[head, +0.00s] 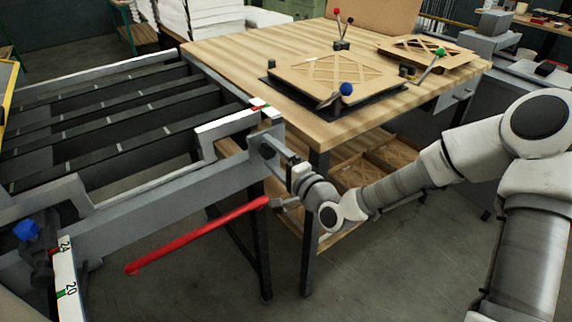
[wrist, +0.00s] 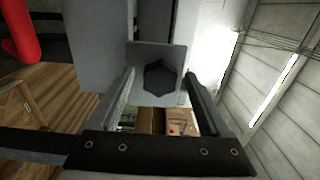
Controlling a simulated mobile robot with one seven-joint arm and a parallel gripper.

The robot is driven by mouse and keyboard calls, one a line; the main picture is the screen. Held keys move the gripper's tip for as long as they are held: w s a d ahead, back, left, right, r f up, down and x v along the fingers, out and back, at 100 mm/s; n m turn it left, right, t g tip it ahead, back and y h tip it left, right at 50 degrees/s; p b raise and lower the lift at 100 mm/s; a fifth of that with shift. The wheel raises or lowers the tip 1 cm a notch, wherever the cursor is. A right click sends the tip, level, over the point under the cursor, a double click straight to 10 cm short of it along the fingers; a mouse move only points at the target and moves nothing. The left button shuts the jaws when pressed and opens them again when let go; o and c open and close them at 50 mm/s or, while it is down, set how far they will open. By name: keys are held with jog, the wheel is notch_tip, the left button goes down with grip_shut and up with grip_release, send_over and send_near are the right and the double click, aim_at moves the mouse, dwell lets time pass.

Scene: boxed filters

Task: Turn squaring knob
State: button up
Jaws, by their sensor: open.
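A dark six-sided knob (wrist: 160,78) sits on a square grey plate in the wrist view. It also shows in the head view as a small dark spot (head: 268,148) at the end of the grey machine frame (head: 190,183). My gripper (wrist: 161,74) is open, with one finger on each side of the knob and a visible gap to each. In the head view my gripper (head: 280,155) is at the frame's end, and my wrist partly hides its surroundings. I cannot tell whether the fingers reach past the knob's face.
A red lever (head: 200,236) sticks out below the frame, close to my wrist; it also shows in the wrist view (wrist: 18,32). A wooden table (head: 225,52) with a filter jig (head: 335,76) stands behind. A blue knob (head: 27,229) is at far left. Floor at front is clear.

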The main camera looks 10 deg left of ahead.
jog(key=p+v, duration=0.9)
jog(key=v, duration=0.8)
jog(key=shift+s, duration=0.1)
